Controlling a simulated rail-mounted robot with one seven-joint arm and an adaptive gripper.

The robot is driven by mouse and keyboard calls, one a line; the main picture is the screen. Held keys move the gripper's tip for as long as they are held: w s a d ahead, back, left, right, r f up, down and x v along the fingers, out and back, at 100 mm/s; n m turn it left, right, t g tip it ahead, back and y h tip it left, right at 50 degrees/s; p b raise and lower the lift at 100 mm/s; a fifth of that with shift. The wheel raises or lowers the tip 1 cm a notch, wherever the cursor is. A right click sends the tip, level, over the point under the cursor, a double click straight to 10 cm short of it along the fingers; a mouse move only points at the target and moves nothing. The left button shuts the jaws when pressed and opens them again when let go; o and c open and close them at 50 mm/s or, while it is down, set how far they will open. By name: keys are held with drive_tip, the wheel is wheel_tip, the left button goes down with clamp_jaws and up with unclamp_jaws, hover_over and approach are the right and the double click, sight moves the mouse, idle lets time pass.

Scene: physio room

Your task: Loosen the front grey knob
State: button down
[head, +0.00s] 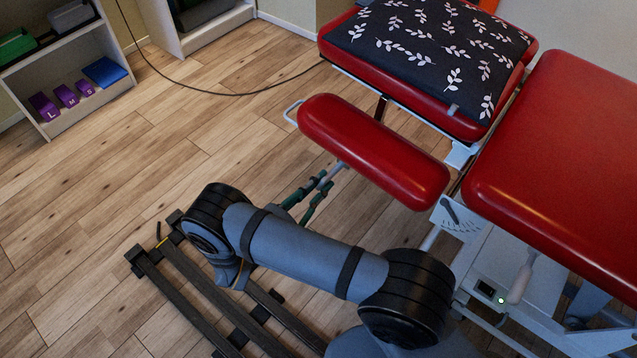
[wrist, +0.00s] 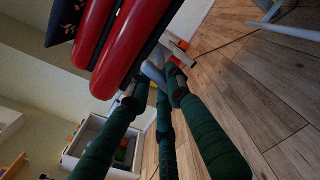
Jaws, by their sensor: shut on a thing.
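The red treatment couch (head: 560,150) has a narrow red armrest pad (head: 370,150) on its near left side. My gripper (head: 326,181), with dark green wrapped fingers, is low beside the pad's underside, at a light grey part (head: 339,170). In the wrist view the fingers (wrist: 154,88) close around a grey piece (wrist: 153,72) just below the red pads. This piece looks like the front grey knob, but the fingers partly hide it and its exact shape cannot be told. My gripper is shut on it.
A black leaf-patterned pillow (head: 430,45) lies on the couch. A white shelf (head: 75,100) with purple boxes stands at far left. A black cable (head: 235,94) crosses the floor. A pale lever (head: 520,282) stands at the couch frame, right.

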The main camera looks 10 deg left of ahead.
drive_tip(key=shift+a+f+n, duration=0.1)
drive_tip(key=shift+n, duration=1.1)
drive_tip(key=c, duration=1.5)
unclamp_jaws()
drive_tip(key=shift+c, duration=0.2)
drive_tip(key=v, duration=1.2)
